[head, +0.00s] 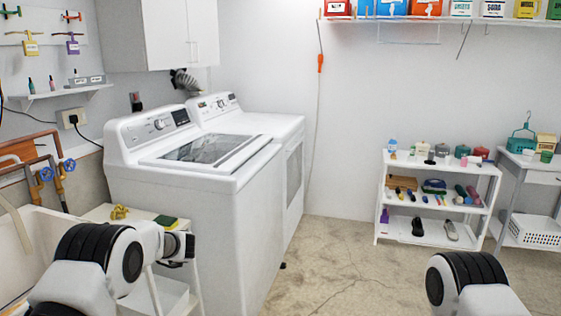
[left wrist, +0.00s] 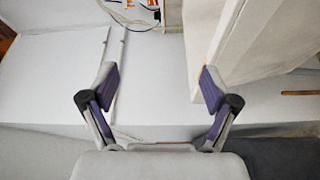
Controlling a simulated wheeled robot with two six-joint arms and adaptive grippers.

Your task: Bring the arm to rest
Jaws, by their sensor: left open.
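My left arm (head: 115,256) comes in from the lower left of the head view, bent, with its wrist end beside a small white stand left of the washer. In the left wrist view my left gripper (left wrist: 160,84) is open, its two purple-padded fingers wide apart with nothing between them. Its fingers are hard to make out in the head view. Only a part of my right arm (head: 470,284) shows at the lower right of the head view. My right gripper is out of view.
A white washer (head: 187,190) and dryer (head: 291,140) stand in the middle. A white sink (head: 50,235) is at left. A shelf rack (head: 384,178) stands at right. The concrete floor (head: 345,265) between is clear.

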